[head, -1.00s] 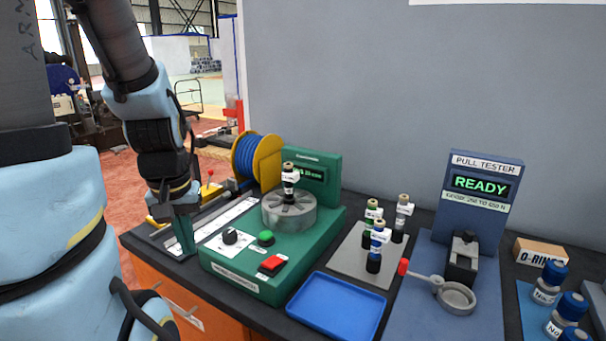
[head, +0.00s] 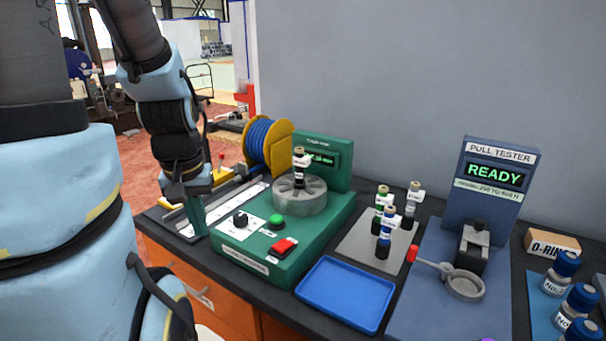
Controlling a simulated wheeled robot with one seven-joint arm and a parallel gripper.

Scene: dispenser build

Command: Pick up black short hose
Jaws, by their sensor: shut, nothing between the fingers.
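A short black fitting or hose piece (head: 300,171) with a white tag and tan top stands upright in the grey round chuck (head: 301,198) of the green machine. On a grey plate (head: 357,247) stand short tagged pieces: one with green (head: 382,203), one with blue (head: 384,240), one dark with a white tag (head: 412,208). I cannot tell which is the black short hose. My gripper (head: 192,202) is at the bench's left end, beside a green upright part, left of the machine and apart from these pieces. Its fingers are mostly hidden; it is shut and empty.
The green machine (head: 262,262) has a knob and green and red buttons. An empty blue tray (head: 345,293) lies in front. The blue pull tester (head: 489,190) with a red-handled lever stands right, near an O-ring box (head: 551,244) and blue-capped bottles (head: 562,272). A blue hose reel (head: 266,142) stands behind.

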